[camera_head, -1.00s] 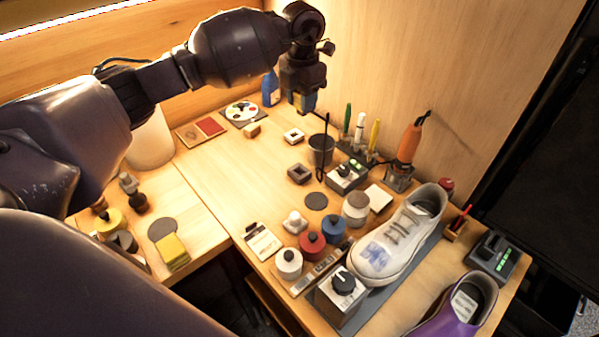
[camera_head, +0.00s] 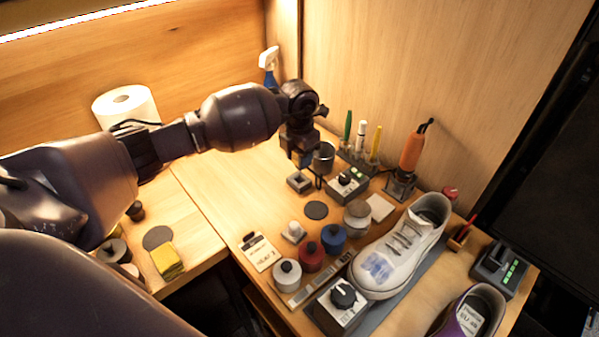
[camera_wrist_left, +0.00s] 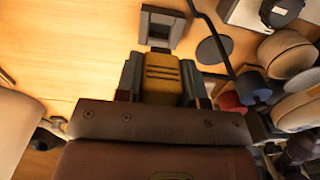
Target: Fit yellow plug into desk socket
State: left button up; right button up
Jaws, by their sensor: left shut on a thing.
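The yellow plug (camera_wrist_left: 160,75), with dark stripes, is held between the fingers of my left gripper (camera_wrist_left: 160,88) in the left wrist view. In the head view my left gripper (camera_head: 302,161) is low over the desk, just behind the dark square desk socket (camera_head: 299,181), and mostly hides the plug. The socket (camera_wrist_left: 162,27) also shows in the left wrist view, just beyond the plug's tip, with a recess in its middle. A small gap seems to lie between plug and socket; their heights are hard to tell. My right gripper is not in view.
A dark cup (camera_head: 323,158) and a dial box (camera_head: 347,184) stand close right of the gripper. A black disc (camera_head: 316,210) lies in front of the socket. A white sneaker (camera_head: 403,245) and several jars fill the front right. Desk left of the socket is clear.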

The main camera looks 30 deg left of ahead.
pick_arm(q)
notch_tip(320, 180, down, 6)
jog(key=shift+r+b, duration=0.2)
jog(key=shift+b, duration=0.2)
jog(key=shift+r, duration=0.1)
jog(key=o, duration=0.9)
jog(key=shift+c, duration=0.2)
